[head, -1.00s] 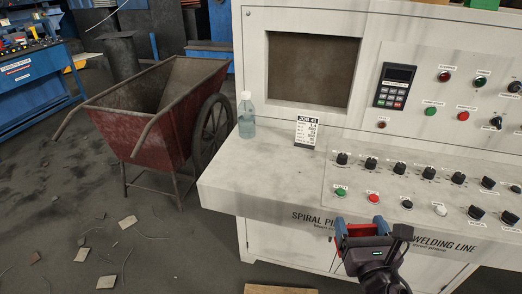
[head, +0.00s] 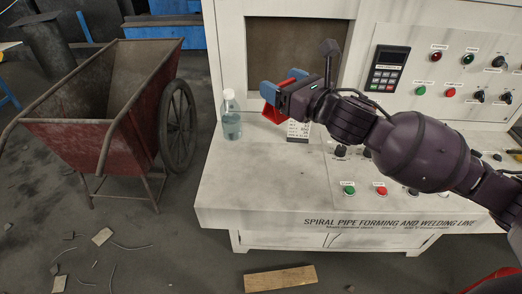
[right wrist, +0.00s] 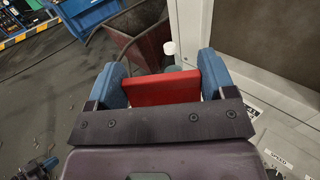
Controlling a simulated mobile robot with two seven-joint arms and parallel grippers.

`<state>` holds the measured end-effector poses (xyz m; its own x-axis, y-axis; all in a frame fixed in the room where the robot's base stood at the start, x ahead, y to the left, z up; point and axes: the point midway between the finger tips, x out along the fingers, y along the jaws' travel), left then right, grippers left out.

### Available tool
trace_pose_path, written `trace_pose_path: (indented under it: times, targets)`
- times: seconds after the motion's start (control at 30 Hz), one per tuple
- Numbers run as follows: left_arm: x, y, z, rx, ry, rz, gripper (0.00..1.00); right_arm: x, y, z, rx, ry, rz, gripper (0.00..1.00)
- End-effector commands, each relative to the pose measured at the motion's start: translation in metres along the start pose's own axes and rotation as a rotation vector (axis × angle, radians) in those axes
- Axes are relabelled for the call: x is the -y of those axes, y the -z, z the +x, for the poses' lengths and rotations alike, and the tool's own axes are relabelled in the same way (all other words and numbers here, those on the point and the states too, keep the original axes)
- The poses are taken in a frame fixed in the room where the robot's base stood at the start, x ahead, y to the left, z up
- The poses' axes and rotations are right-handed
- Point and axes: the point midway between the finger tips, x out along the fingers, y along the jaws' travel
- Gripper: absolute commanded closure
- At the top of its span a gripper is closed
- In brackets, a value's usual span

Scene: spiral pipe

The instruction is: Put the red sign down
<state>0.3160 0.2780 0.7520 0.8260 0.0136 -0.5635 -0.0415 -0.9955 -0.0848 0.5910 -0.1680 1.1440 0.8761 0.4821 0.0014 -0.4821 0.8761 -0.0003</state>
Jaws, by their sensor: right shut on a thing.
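My right gripper (head: 281,84) is shut on the red sign (head: 271,116). It holds the sign over the console's pale ledge (head: 250,190), to the right of a clear bottle (head: 231,116). In the right wrist view the red sign (right wrist: 160,89) sits between the blue fingers as a plain red block. Part of the sign is hidden by the gripper in the head view. I cannot tell whether its lower edge touches the ledge.
A white job card (head: 298,131) stands on the ledge just behind and below the gripper, partly hidden. Knobs and buttons (head: 348,189) lie to the right under my arm. The ledge's front left is bare. A red wheelbarrow (head: 95,130) stands left of the console.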

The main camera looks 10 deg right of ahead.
Motion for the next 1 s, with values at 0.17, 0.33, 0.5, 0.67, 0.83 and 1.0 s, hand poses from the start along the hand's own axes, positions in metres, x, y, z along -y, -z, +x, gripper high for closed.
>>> trace_pose_path:
  times: [0.17, 0.33, 0.5, 0.67, 0.83, 1.0]
  targets:
    - [-0.001, -0.014, 0.001, 0.021, 0.000, -0.002, 1.00, 0.000, 0.027, 0.001, -0.008, -0.004, 0.008, 0.47]
    - [-0.003, -0.021, 0.003, 0.033, -0.002, -0.004, 1.00, 0.000, 0.065, 0.000, -0.009, -0.002, 0.009, 0.47]
    - [-0.005, -0.014, 0.009, 0.013, -0.006, -0.002, 1.00, 0.000, 0.102, 0.000, -0.009, -0.001, 0.009, 0.47]
    - [-0.006, -0.010, 0.016, 0.001, -0.010, 0.001, 1.00, 0.000, 0.134, 0.000, -0.008, -0.001, 0.008, 0.47]
    - [-0.007, -0.010, 0.017, 0.000, -0.011, 0.002, 1.00, 0.000, 0.153, 0.000, -0.005, -0.002, 0.005, 0.47]
    - [-0.006, -0.013, 0.017, 0.005, -0.011, 0.005, 1.00, 0.000, 0.159, 0.000, -0.004, -0.003, 0.002, 0.47]
